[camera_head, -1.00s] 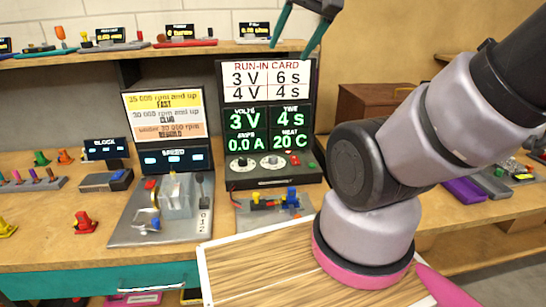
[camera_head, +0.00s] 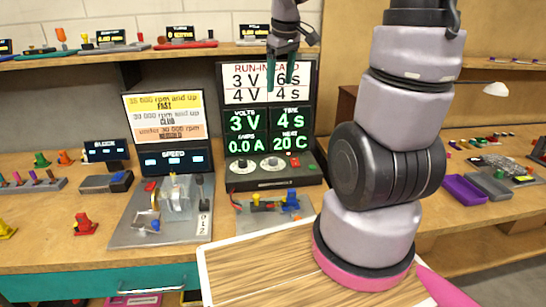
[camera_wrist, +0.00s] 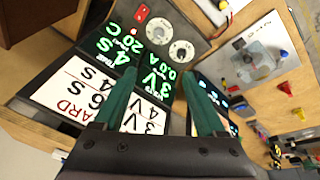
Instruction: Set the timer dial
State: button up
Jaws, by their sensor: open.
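The run-in unit (camera_head: 313,120) stands on the bench with a white card reading 3 V 6 s and 4 V 4 s. Its screen shows 3 V, 4 s, 0.0 A and 20 C. Two round white dials sit on its lower panel: the left dial (camera_head: 242,164) and the right dial (camera_head: 272,162), on the TIME side. In the wrist view the right dial (camera_wrist: 159,31) and left dial (camera_wrist: 182,51) lie beyond the fingertips. My gripper (camera_head: 283,88) is open and empty, fingers downward before the card, above and apart from the dials; it also shows in the wrist view (camera_wrist: 160,82).
A SPEED unit (camera_head: 172,158) with a clear-covered fixture stands left. A small motor rig (camera_head: 268,203) lies before the dials. A wooden board (camera_head: 260,270) is in front. A shelf (camera_head: 180,53) crosses behind.

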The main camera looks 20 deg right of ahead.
jog(key=w+d+f+n+g, duration=0.1)
jog(key=w+f+n, duration=0.4)
jog(key=f, duration=0.4)
jog(key=n+g, duration=0.2)
jog(key=n, duration=0.2)
send_near(273, 159)
jog(key=f, duration=0.8)
jog(key=shift+w+d+f, duration=0.2)
jog(key=shift+w+f, duration=0.05)
jog(key=shift+f, duration=0.1)
grip_shut()
